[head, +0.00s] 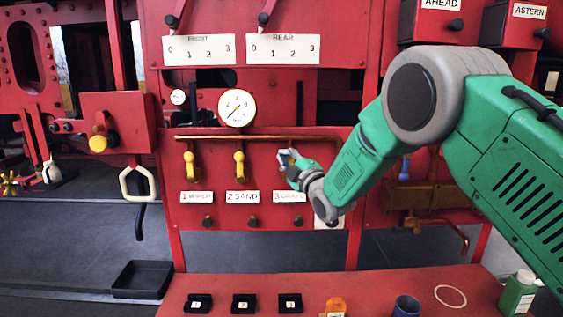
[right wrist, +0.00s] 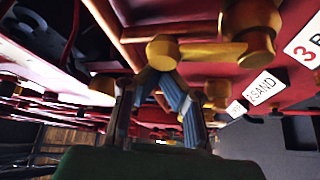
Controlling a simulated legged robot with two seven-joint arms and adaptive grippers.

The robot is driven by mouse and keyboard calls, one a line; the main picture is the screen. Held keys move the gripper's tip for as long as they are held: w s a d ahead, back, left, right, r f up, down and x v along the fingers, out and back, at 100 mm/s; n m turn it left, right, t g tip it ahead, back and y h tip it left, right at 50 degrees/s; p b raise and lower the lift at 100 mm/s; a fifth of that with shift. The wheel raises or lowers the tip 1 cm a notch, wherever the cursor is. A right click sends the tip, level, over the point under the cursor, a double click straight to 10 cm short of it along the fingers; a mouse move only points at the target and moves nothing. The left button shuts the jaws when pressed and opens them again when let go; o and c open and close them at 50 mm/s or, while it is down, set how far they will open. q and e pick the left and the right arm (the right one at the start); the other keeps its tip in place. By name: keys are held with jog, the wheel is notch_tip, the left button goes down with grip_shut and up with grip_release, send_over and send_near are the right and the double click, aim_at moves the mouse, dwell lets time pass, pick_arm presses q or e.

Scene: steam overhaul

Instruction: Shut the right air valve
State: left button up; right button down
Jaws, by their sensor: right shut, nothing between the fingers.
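A row of air valves hangs from a copper pipe on the red panel. The left valve (head: 189,164), above a plate marked 1, and the middle valve (head: 239,165), above the SAND plate (head: 242,197), have yellow levers hanging down. My right gripper (head: 287,158) is in front of the right valve, above plate 3 (head: 289,197), and mostly hides it in the head view. In the right wrist view a brass valve with a round-ended lever (right wrist: 165,50) is just beyond the shut, empty fingertips (right wrist: 160,76); I cannot tell whether they touch. My left gripper is not in view.
A pressure gauge (head: 237,108) sits above the pipe. Below, a red bench (head: 220,285) holds small black blocks, an orange item (head: 336,305), a blue cup (head: 406,306) and a green bottle (head: 518,294).

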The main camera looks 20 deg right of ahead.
jog(key=s+d+f+m+t+h+b, duration=0.1)
jog(key=d+f+m+h+b, duration=0.1)
jog(key=d+m+h+b, duration=0.2)
jog(key=s+d+f+m+t+h+b, duration=0.1)
jog(key=d+f+m+h+b, duration=0.2)
jog(key=m+h+b, duration=0.6)
jog(key=shift+s+d+f+m+h+b, duration=0.3)
jog(key=shift+d+m+b, duration=0.5)
jog(key=shift+m+b, duration=4.25)
jog(key=shift+w+f+m+p, duration=0.1)
jog(key=shift+m+p, duration=0.45)
jog(key=shift+m, duration=0.1)
notch_tip(320, 180, up, 4)
jog(key=d+p, duration=0.1)
jog(key=p, duration=0.2)
jog(key=b+v, duration=0.2)
jog(key=v, duration=0.8)
jog(key=shift+s, duration=0.45)
